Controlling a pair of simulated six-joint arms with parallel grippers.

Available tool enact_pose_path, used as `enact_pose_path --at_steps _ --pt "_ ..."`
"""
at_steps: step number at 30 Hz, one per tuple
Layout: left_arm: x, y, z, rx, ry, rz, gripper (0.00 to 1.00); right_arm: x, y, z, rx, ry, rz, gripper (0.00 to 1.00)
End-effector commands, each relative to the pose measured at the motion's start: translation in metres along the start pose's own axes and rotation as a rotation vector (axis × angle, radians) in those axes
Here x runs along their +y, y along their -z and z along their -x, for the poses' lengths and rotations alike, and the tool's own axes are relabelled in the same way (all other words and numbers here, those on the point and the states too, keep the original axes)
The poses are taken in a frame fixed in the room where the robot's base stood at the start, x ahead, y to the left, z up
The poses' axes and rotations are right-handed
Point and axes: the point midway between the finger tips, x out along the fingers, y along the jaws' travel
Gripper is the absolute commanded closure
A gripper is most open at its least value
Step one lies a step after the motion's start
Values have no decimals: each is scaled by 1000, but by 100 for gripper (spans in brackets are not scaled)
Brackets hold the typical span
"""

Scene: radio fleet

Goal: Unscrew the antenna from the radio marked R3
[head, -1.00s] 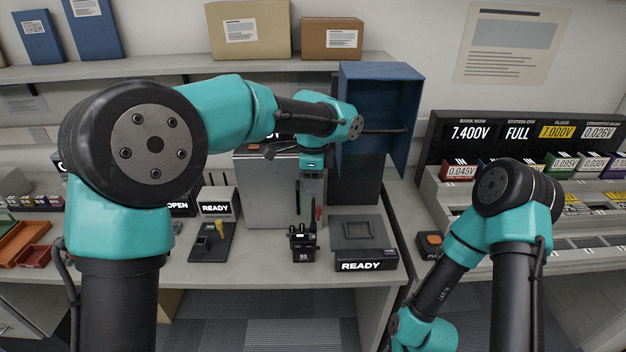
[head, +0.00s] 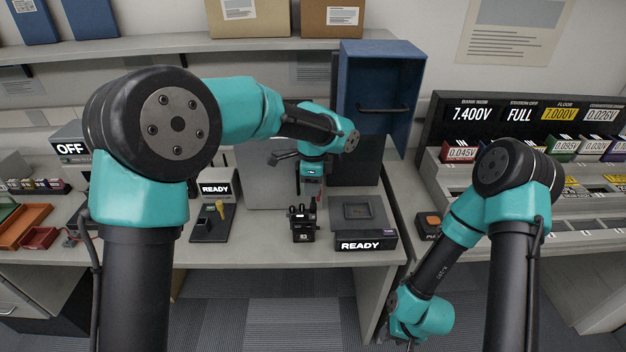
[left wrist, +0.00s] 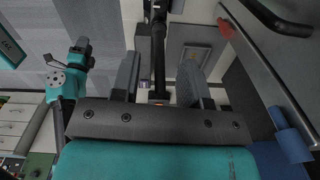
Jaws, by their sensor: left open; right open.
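The radio marked R3 (head: 302,225) is a small black set standing upright on the bench in the head view. Its black antenna (left wrist: 158,55) shows in the left wrist view as a dark rod running between my fingers toward the radio body at the top edge. My left gripper (head: 310,188) is just above the radio in the head view. In the left wrist view, its fingers (left wrist: 157,82) are open, one on each side of the antenna, with gaps visible. My right arm hangs low at the right; its gripper fingers are not visible in the head view.
A grey pad with a READY sign (head: 361,244) stands right of the radio. A dark stand with a yellow-handled tool (head: 220,210) is to its left. A blue open cabinet (head: 383,95) stands behind. The bench's front strip is clear.

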Motion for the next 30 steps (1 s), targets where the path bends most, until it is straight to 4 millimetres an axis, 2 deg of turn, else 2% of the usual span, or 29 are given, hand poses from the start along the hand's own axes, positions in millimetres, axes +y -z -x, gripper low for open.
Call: enact_pose_path --at_steps 3,15,23,30 --pt "0 0 0 0 0 0 61 0 0 0 0 0 0 57" --pt "0 0 0 0 0 0 99 0 0 0 0 0 0 57" --pt "0 0 0 0 0 13 100 0 0 0 0 0 0 57" --pt "0 0 1 -3 0 194 100 0 0 0 0 0 0 57"
